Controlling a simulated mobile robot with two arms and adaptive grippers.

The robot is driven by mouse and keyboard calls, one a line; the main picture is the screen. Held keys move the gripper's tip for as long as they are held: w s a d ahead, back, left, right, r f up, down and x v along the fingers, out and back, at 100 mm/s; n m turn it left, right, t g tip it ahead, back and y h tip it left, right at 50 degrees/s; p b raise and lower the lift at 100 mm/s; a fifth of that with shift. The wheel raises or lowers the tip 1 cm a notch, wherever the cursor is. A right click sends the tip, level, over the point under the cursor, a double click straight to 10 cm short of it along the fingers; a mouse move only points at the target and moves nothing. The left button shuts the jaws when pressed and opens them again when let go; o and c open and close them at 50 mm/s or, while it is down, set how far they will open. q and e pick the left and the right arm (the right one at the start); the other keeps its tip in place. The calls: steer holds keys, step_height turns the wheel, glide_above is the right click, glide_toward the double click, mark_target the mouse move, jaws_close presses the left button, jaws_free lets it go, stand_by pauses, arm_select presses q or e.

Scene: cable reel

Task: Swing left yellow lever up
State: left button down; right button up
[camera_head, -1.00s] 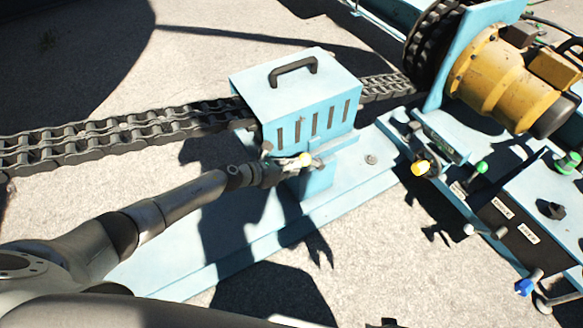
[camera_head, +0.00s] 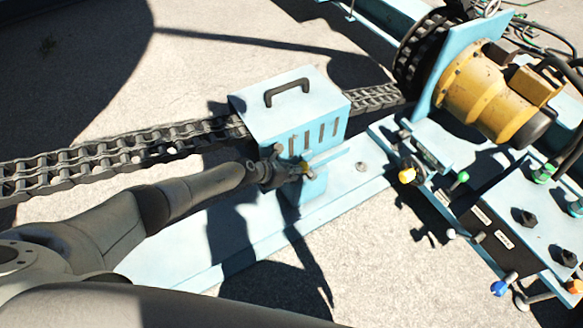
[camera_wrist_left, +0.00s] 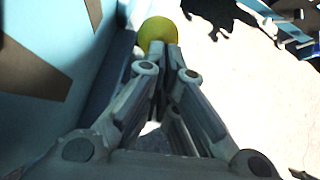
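The left yellow lever's knob (camera_head: 306,169) shows as a small yellow spot at the front of the blue slotted box in the head view. It is larger at the top of the left wrist view (camera_wrist_left: 157,32). My left gripper (camera_head: 297,167) is at this knob, beside the box front. In the wrist view its fingers (camera_wrist_left: 162,58) are drawn together, with their tips overlapping the lower part of the knob. I cannot tell whether they touch or hold it. The lever's shaft is mostly hidden. My right gripper is out of view.
The blue box (camera_head: 300,110) has a black handle, and a heavy chain (camera_head: 110,153) runs through it.

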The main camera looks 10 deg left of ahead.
mark_target(305, 166)
arm_select(q)
steer(key=shift+w+d+r+p, duration=0.35)
steer(key=shift+w+d+r, duration=0.45)
steer(key=shift+d, duration=0.2)
steer(key=shift+w+d+r, duration=0.45)
steer(key=shift+w+d, duration=0.2)
steer(key=shift+w, duration=0.2)
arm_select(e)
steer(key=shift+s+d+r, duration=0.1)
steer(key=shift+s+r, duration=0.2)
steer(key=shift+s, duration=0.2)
